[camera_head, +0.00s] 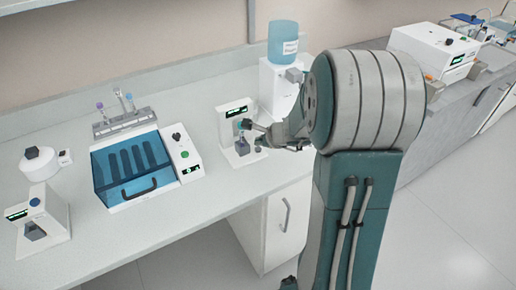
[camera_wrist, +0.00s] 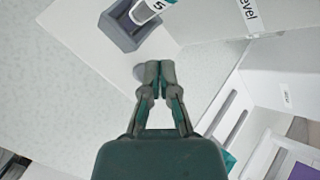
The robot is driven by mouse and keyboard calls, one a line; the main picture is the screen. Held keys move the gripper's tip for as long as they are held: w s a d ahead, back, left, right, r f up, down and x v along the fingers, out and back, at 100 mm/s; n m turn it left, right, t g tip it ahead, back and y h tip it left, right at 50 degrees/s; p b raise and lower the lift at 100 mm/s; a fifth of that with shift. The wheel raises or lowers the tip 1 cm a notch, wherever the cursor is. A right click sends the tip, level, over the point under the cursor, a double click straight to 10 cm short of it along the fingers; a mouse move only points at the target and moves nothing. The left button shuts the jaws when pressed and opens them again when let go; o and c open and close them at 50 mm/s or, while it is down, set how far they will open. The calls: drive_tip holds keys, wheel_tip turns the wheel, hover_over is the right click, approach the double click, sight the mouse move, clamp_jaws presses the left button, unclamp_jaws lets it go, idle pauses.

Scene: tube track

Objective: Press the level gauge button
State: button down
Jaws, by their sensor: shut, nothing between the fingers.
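A white device with a green-lit display (camera_head: 237,111) stands on the bench in the head view, left of the blue-bottle dispenser. In the wrist view, a white surface labelled "level" (camera_wrist: 249,12) shows at the upper right; I take it as part of the level gauge. A grey holder (camera_wrist: 121,32) with a tube marked 5 (camera_wrist: 147,9) is at the top. My gripper (camera_wrist: 159,68) is shut and empty, its fingertips close to a small round grey part (camera_wrist: 140,72) partly hidden behind them. I cannot tell if that is the button or if they touch.
A blue-lidded box (camera_head: 130,165) and a small device with a blue top button (camera_head: 40,215) stand to the left. The dispenser with the blue bottle (camera_head: 283,42) stands close behind my gripper. Bench between them is clear.

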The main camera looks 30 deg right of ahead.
sight(259, 149)
drive_tip(key=shift+f, duration=0.15)
drive_tip(key=shift+f, duration=0.2)
drive_tip(key=shift+f, duration=0.45)
idle(0.9)
drive_tip(key=shift+r, duration=0.85)
drive_tip(key=shift+r, duration=0.15)
drive_tip(key=shift+r, duration=2.4)
